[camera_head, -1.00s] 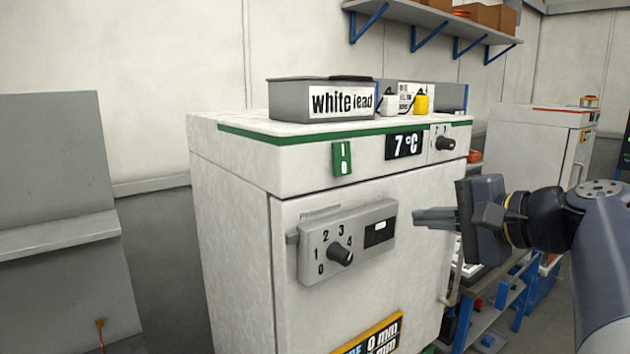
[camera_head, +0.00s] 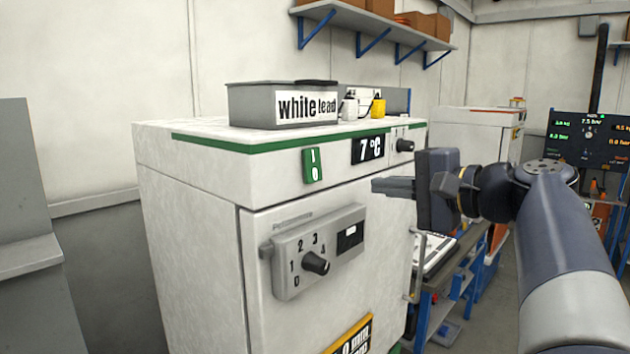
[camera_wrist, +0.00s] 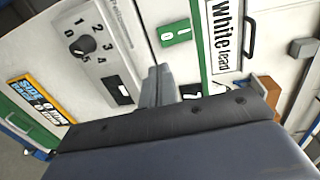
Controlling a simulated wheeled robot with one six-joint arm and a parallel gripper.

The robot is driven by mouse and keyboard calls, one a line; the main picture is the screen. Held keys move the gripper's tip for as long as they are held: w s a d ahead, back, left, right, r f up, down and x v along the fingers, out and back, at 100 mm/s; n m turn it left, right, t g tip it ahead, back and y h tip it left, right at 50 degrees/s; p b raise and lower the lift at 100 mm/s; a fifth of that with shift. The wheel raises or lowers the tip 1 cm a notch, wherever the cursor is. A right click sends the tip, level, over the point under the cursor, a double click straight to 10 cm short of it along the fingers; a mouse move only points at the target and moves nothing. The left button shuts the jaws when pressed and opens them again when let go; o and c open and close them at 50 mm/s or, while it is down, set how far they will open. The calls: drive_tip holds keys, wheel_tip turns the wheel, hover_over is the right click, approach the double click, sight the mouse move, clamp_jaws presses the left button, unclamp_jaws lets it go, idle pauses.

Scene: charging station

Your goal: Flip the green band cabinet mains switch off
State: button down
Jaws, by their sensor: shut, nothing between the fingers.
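The green band cabinet (camera_head: 190,240) is white with a green stripe (camera_head: 270,142) along its top edge. Its mains switch (camera_head: 313,166) is a small green rocker marked I and 0 on the upper front, left of the 7 °C display (camera_head: 368,149). The switch also shows in the wrist view (camera_wrist: 175,34), above my fingers; I cannot tell which side is pressed. My gripper (camera_head: 376,185) is shut and empty, in front of the cabinet, right of and slightly below the switch and apart from it. In the wrist view my gripper (camera_wrist: 157,72) points toward the cabinet front.
A grey panel with a numbered dial (camera_head: 315,263) sits on the door below the switch. A small knob (camera_head: 404,145) is right of the display. A white lead box (camera_head: 250,104) stands on top. A blue-framed cart (camera_head: 460,275) is at right.

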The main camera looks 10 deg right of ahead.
sight(315, 182)
drive_tip(key=p+x, duration=0.3)
drive_tip(key=x, duration=0.8)
drive_tip(key=shift+w+a+p, duration=0.15)
drive_tip(key=shift+w+p, duration=0.05)
drive_tip(key=shift+p, duration=0.15)
drive_tip(key=shift+w+a, duration=0.1)
drive_tip(key=shift+w, duration=0.1)
drive_tip(key=shift+f, duration=0.1)
drive_tip(key=b, duration=0.1)
drive_tip(key=f+b, duration=0.1)
drive_tip(key=b, duration=0.1)
drive_tip(key=shift+w+a+t, duration=0.2)
drive_tip(key=shift+t, duration=0.1)
drive_tip(key=shift+r+y, duration=0.3)
drive_tip(key=shift+r, duration=0.1)
